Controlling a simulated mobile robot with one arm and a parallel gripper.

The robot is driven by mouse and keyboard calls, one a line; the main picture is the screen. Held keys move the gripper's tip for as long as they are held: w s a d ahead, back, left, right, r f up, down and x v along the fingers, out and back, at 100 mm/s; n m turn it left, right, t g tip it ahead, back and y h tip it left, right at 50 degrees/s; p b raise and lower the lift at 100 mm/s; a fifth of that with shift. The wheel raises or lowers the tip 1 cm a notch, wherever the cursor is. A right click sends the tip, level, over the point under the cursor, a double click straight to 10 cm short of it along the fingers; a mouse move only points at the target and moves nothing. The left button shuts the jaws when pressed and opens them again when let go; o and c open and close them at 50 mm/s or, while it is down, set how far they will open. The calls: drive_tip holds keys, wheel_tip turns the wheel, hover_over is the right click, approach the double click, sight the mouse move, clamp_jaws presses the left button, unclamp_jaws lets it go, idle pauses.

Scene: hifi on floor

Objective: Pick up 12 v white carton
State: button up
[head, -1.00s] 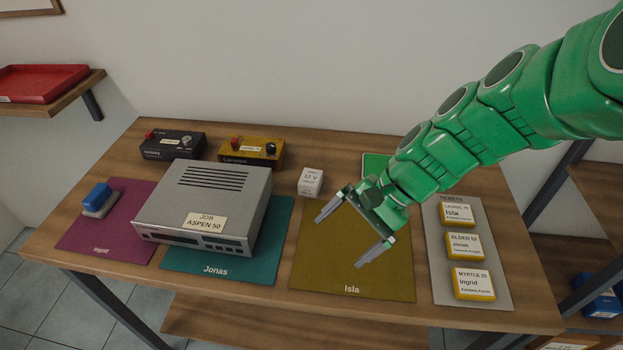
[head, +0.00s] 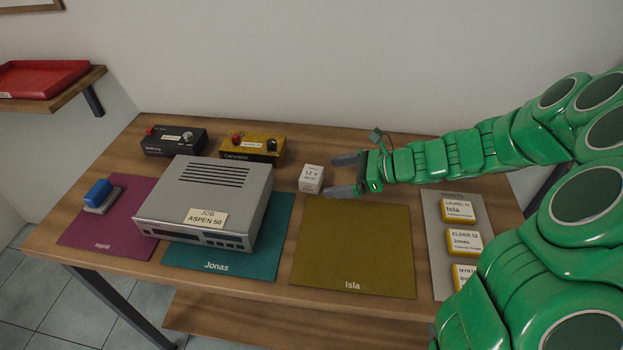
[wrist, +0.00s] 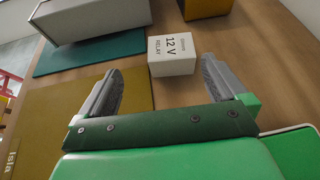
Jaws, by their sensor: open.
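The white carton (head: 311,179) is a small box marked 12 V on its top. It stands on the wooden bench just behind the olive Isla mat. My gripper (head: 343,176) is open and lies low, pointing left, with the carton just past its fingertips. The carton is not held.
The grey hi-fi unit (head: 207,200) stands to the left, partly on the teal Jonas mat (head: 220,265). A yellow box (head: 251,148) and a black box (head: 173,141) stand behind it. The olive mat (head: 353,250) is bare. Yellow-edged ticket blocks (head: 463,241) are at right.

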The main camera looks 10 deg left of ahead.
sight(320, 175)
drive_tip(key=shift+w+d+f+m, duration=0.15)
drive_tip(key=shift+w+f+m, duration=0.25)
drive_tip(key=shift+w, duration=0.15)
drive_tip(key=shift+f, duration=0.1)
drive_tip(key=shift+w+r+x, duration=0.1)
drive_tip(key=shift+r+x, duration=0.1)
drive_tip(key=shift+x, duration=1.75)
drive_tip(key=shift+w+r+x, duration=0.15)
drive_tip(key=shift+x, duration=1.8)
drive_tip(key=c, duration=1.1)
drive_tip(key=shift+o, duration=0.2)
